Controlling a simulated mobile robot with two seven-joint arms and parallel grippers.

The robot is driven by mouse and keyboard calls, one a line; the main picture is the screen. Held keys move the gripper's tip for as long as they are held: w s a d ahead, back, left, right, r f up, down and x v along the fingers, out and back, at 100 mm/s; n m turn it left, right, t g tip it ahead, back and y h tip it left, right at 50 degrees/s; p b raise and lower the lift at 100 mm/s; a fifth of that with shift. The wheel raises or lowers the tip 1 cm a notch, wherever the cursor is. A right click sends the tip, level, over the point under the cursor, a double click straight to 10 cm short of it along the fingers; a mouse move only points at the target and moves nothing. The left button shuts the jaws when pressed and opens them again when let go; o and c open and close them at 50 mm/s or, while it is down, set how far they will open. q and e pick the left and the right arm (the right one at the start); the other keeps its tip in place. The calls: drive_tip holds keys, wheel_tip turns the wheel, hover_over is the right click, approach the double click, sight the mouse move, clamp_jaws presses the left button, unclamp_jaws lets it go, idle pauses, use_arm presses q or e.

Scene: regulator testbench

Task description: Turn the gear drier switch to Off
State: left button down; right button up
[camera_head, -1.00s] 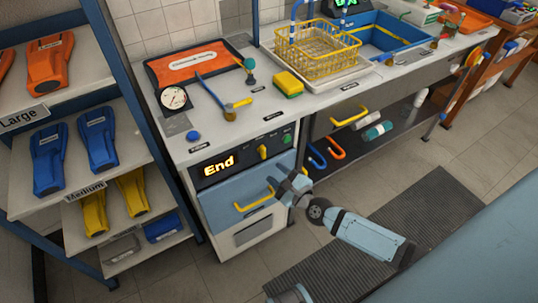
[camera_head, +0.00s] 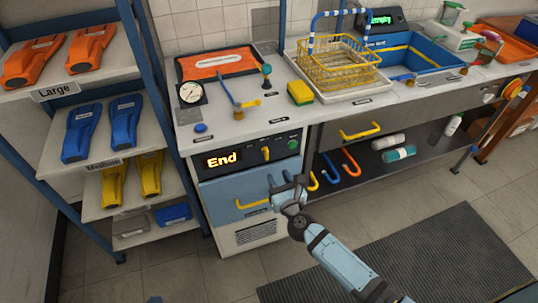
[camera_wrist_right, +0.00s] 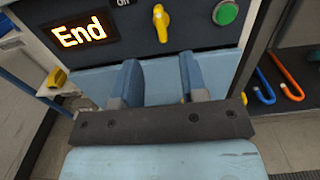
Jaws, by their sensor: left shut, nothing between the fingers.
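The gear drier (camera_head: 207,188) has a black panel with a lit "End" display. Its yellow switch (camera_head: 266,153) stands roughly upright between the display and a green button (camera_head: 293,144). In the right wrist view the switch (camera_wrist_right: 161,22) lies above the fingers, with a partly cut-off label, apparently "On", to its upper left. My right gripper (camera_head: 287,184) is in front of the drier's blue drawer, below the switch. Its fingers (camera_wrist_right: 158,82) are apart and empty, not touching the switch. Only a small blue tip of my left gripper (camera_head: 153,299) shows at the bottom edge.
A yellow drawer handle (camera_head: 252,204) is left of my right gripper. The worktop above holds a gauge (camera_head: 191,93), a sponge (camera_head: 300,93) and a yellow basket (camera_head: 340,72). A shelf of gears stands left. Hooks (camera_head: 350,162) and bottles lie in the bay at right.

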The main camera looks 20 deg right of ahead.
sight(267, 155)
drive_tip(key=w, duration=1)
drive_tip(key=shift+w+a, duration=0.1)
drive_tip(key=shift+a, duration=0.05)
clamp_jaws()
